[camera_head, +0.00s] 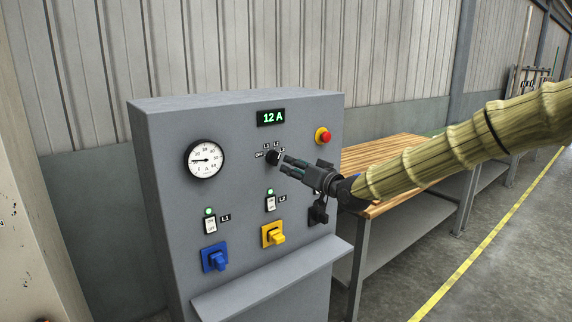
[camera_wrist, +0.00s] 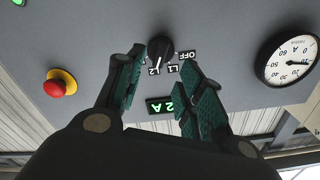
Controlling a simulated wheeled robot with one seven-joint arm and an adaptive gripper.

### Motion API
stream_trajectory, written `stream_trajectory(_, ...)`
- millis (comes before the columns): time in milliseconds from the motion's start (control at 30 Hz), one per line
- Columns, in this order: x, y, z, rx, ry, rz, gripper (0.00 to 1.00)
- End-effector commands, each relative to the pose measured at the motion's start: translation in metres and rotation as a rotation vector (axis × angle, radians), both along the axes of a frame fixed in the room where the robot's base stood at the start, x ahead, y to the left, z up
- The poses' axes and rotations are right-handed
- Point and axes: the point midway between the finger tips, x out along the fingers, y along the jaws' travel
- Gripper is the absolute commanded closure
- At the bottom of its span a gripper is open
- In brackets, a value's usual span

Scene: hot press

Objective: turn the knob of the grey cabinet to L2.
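The grey cabinet (camera_head: 240,125) stands in the middle of the head view. Its black rotary knob (camera_head: 272,157) has the labels OFF, L1, L2 and L3 around it. In the wrist view, which is upside down, the knob (camera_wrist: 160,47) shows a white pointer mark that looks directed toward L2. My gripper (camera_head: 285,165) reaches in from the right with its tips close to the knob. In the wrist view my gripper (camera_wrist: 163,62) is open, with a green-padded finger on either side near the knob; I see no clear contact. The L3 label is hidden there.
A red button (camera_head: 323,136) sits right of the knob, a gauge (camera_head: 204,159) left. Switches and blue and yellow handles (camera_head: 273,235) are below. A wooden-topped table (camera_head: 385,150) stands to the right.

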Motion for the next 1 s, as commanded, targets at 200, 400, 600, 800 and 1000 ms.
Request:
stream_trajectory(200,-0.025,-0.020,0.000,0.000,0.000,-0.001,0.62)
stream_trajectory(400,-0.036,-0.026,0.000,0.000,0.000,0.000,0.62)
stream_trajectory(600,-0.037,-0.027,0.000,0.000,0.000,0.000,0.62)
stream_trajectory(800,-0.037,-0.026,-0.006,-0.002,0.008,0.000,0.62)
stream_trajectory(1000,-0.049,-0.022,-0.072,-0.034,0.106,-0.008,0.62)
